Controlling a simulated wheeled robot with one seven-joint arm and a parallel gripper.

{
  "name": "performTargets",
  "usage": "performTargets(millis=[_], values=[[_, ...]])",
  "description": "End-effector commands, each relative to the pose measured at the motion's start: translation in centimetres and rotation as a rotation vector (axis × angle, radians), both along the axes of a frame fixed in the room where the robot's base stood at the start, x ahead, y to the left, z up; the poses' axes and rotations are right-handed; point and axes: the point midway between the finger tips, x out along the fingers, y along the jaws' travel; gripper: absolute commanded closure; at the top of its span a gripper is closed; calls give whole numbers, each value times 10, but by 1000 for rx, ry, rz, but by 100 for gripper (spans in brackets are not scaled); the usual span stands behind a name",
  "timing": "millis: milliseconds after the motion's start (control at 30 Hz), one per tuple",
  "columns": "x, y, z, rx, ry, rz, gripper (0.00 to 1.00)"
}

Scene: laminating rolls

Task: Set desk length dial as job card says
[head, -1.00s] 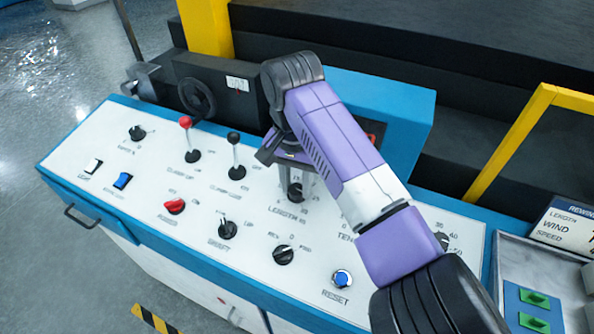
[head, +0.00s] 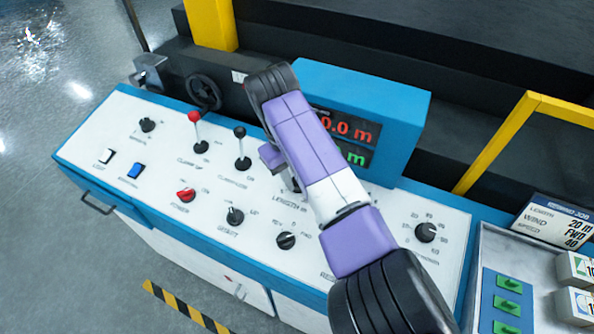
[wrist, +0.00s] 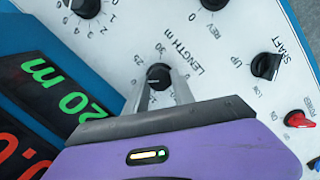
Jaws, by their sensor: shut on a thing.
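The length dial, a small black knob (wrist: 159,74) marked LENGTH m, sits between the fingers of my gripper (wrist: 159,88) in the wrist view. The gripper is shut on it. In the head view my arm covers most of the dial. The job card (head: 556,222) at the right reads length 20 m, wind FWD, speed 40. The display (head: 345,140) has a red line ending in 0.0 m and a green line partly hidden by my arm. In the wrist view the green line (wrist: 62,88) reads 20 m. The dial's exact pointer direction is unclear.
The sloped white panel (head: 120,185) carries a red-topped lever (head: 196,130), a black-topped lever (head: 241,148), a shaft knob (head: 235,216), a wind knob (head: 286,240) and a tension knob (head: 426,232). A grey tray (head: 530,255) with green blocks is at the right.

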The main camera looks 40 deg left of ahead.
Motion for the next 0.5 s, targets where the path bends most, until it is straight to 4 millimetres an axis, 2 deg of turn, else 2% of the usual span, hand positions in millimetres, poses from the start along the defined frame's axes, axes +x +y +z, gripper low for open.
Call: performTargets(millis=[500], values=[[-3, 0, 0, -83, -18, 482, 100]])
